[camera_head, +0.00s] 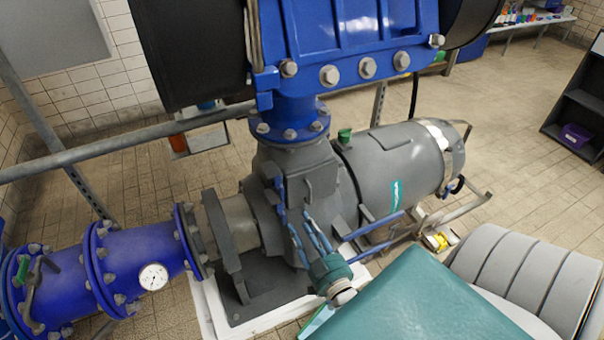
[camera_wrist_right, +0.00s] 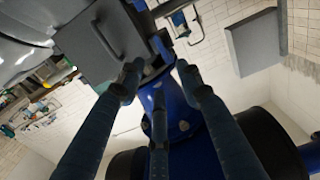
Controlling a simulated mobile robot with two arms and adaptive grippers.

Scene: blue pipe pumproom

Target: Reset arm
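My right gripper (camera_head: 318,218) has long blue fingers and a teal wrist, and is in front of the grey pump body in the head view. Its fingers are spread apart with nothing seen between them. The right wrist view shows the same fingers (camera_wrist_right: 157,82) apart and empty, pointing toward the machinery. I cannot tell whether any finger touches the pump. My teal and grey right arm fills the lower right of the head view. My left gripper is in neither view.
The grey pump (camera_head: 385,165) stands close by, under a big blue housing (camera_head: 350,35). A blue flanged pipe (camera_head: 140,255) with a round gauge (camera_head: 153,277) runs left. A grey rail (camera_head: 120,153) crosses the left. A dark shelf (camera_head: 585,95) stands right; tiled floor (camera_head: 510,125) lies open between.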

